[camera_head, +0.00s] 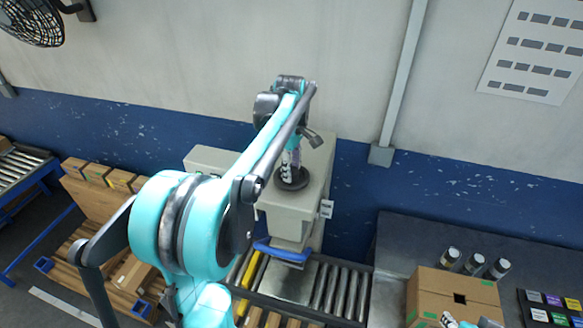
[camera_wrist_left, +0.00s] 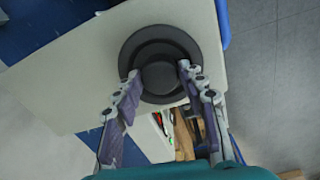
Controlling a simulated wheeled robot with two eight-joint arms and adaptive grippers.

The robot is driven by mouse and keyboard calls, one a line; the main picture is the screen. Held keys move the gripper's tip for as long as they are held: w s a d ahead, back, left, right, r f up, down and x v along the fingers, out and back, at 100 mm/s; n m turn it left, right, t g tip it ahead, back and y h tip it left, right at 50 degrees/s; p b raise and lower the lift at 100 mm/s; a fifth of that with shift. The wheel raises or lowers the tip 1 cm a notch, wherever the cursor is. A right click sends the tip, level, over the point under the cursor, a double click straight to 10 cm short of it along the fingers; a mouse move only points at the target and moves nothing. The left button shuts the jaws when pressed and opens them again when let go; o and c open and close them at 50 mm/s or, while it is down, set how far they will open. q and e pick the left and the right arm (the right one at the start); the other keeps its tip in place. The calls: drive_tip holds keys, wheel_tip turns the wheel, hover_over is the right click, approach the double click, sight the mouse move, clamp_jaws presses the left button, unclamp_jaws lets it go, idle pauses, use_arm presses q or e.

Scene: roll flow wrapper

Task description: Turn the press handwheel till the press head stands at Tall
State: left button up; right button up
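The dark round press handwheel (camera_head: 291,178) lies flat on top of the beige press (camera_head: 309,197). In the left wrist view the handwheel (camera_wrist_left: 160,38) shows from above with a raised hub. My left gripper (camera_head: 291,160) is over the wheel, fingers pointing down. In the left wrist view its fingers (camera_wrist_left: 158,74) are spread to either side of the hub, over the rim; whether they touch it I cannot tell. The blue-edged press head (camera_head: 283,252) is low over the rollers.
A roller conveyor (camera_head: 340,292) runs under the press. Wooden crates are at left. My left arm hides part of the press.

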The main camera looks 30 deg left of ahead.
use_arm(q)
drive_tip(key=c, duration=0.5)
